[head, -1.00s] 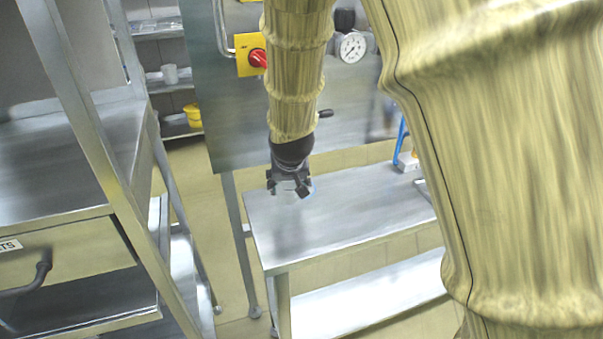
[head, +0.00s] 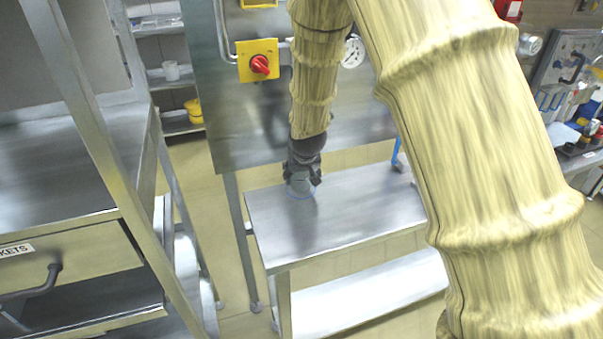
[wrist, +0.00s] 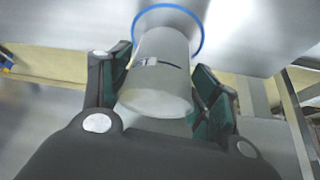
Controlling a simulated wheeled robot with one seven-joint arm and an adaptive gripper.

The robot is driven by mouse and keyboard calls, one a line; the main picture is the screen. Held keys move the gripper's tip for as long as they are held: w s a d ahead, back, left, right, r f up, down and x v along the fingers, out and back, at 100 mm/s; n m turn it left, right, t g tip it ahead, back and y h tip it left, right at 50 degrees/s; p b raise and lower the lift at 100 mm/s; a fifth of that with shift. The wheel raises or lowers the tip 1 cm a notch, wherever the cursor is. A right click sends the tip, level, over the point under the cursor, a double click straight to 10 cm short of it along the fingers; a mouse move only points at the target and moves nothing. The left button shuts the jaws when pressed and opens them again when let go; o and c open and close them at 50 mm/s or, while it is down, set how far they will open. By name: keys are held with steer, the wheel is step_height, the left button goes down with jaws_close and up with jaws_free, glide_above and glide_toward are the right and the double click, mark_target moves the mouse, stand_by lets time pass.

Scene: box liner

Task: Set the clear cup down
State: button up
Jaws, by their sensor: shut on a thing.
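The clear cup (wrist: 158,75) is a translucent tapered cup with a dark line and a small label on its side. In the wrist view it sits between the two dark green finger pads of my gripper (wrist: 165,92), which is shut on it. In the head view my gripper (head: 302,184) is low over the left end of the steel bench (head: 355,208). The cup is small and pale there (head: 299,186). A blue ring (wrist: 203,38) shows on the bench just beyond the cup. I cannot tell whether the cup touches the bench.
A steel cabinet with a yellow-and-red switch (head: 259,63) stands behind the bench. A blue-handled thing (head: 397,153) stands at the bench's back. A steel rack with a drawer (head: 62,270) is on the left. The bench's middle is clear.

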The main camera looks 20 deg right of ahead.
steer(key=shift+f, duration=0.35)
steer(key=o, duration=0.7)
steer(key=shift+f, duration=0.15)
steer(key=shift+o, duration=0.2)
steer(key=shift+s+r, duration=0.2)
steer(key=shift+r, duration=0.35)
steer(key=b+v, duration=0.2)
steer(key=v, duration=0.9)
